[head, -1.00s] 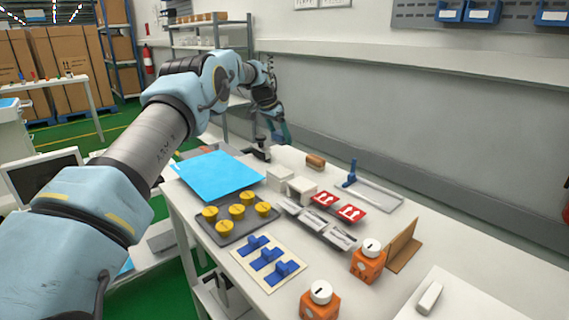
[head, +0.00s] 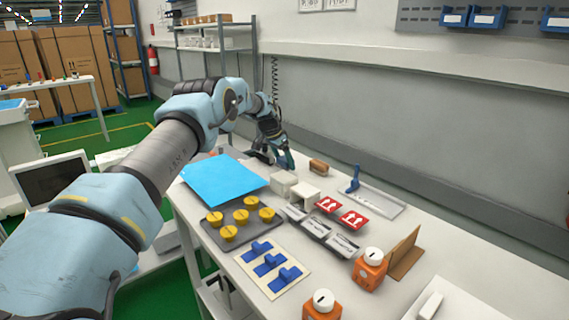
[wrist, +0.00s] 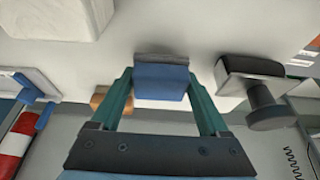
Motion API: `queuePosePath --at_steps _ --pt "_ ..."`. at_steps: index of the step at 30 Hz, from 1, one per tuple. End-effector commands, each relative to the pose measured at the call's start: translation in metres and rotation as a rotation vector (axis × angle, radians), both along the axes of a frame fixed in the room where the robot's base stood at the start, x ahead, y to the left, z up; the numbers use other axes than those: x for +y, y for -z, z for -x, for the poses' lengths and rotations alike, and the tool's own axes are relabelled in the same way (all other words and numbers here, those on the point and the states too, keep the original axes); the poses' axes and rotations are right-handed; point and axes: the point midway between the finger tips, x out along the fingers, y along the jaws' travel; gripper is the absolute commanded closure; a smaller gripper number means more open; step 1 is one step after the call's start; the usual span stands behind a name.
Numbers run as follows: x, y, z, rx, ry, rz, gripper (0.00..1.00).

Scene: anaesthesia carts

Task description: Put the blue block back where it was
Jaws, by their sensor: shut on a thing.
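My gripper (wrist: 160,95) is shut on a blue block (wrist: 162,82) with a dark grey face, held between its two teal fingers. In the head view my gripper (head: 285,162) is low at the far end of the white table, behind the white blocks.
A dark stamp-like object with a round knob (wrist: 265,98) stands close beside the gripper. A brown block (head: 318,166), white blocks (head: 305,192), a blue sheet (head: 225,180) and a tray with a blue lever (head: 375,200) are nearby. A wall runs behind the table.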

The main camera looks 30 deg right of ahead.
Motion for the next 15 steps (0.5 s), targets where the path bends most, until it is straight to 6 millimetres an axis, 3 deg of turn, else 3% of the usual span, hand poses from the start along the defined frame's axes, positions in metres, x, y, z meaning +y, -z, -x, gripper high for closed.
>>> queuePosePath --at_steps 3,15 --pt "0.000 0.013 0.000 -0.001 0.001 0.001 0.91" --pt "0.000 0.021 0.000 -0.001 0.000 0.002 0.91"
